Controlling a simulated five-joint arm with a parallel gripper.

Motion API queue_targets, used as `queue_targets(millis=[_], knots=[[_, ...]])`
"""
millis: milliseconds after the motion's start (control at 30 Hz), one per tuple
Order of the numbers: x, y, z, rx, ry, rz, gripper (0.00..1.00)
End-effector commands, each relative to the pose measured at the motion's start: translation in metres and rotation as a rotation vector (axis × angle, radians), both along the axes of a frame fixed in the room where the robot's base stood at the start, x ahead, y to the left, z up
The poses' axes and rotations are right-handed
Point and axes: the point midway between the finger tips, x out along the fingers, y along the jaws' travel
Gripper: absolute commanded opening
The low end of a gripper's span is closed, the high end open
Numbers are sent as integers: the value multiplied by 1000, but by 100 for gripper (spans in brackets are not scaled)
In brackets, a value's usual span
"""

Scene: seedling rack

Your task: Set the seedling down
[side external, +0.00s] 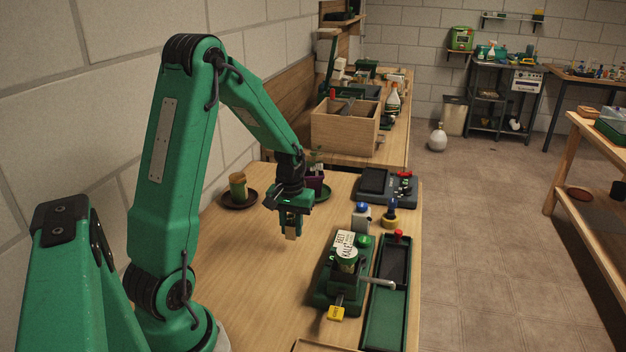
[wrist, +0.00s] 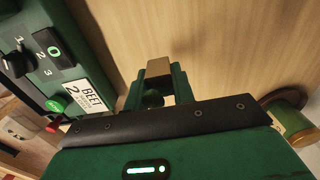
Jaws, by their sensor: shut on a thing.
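My gripper (side external: 292,224) hangs above the bare wooden table, pointing down. Its jaws are shut on a small seedling (side external: 291,236), seen as a tan block at the fingertips. In the wrist view the green fingers (wrist: 160,88) close around it; the seedling's tan block (wrist: 159,67) shows past the tips and a dark green rounded part shows between the fingers. A gap seems to separate the block from the table, but its height is hard to judge.
A brown-green pot (side external: 238,186) stands on a dark saucer (side external: 251,203) at left. A purple pot (side external: 316,181) is partly hidden behind my gripper. A green device (side external: 327,288) with a label, and a long green tray (side external: 386,326), lie at right. The table's left middle (side external: 245,260) is clear.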

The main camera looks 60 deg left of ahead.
Motion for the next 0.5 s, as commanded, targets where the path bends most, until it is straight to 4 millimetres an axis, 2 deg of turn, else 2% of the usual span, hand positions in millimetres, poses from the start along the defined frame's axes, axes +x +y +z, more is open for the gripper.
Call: queue_targets(millis=[167, 500], knots=[[0, 0, -4, -1, 1, 0, 3], [0, 0, -37, -1, 2, 0, 3]])
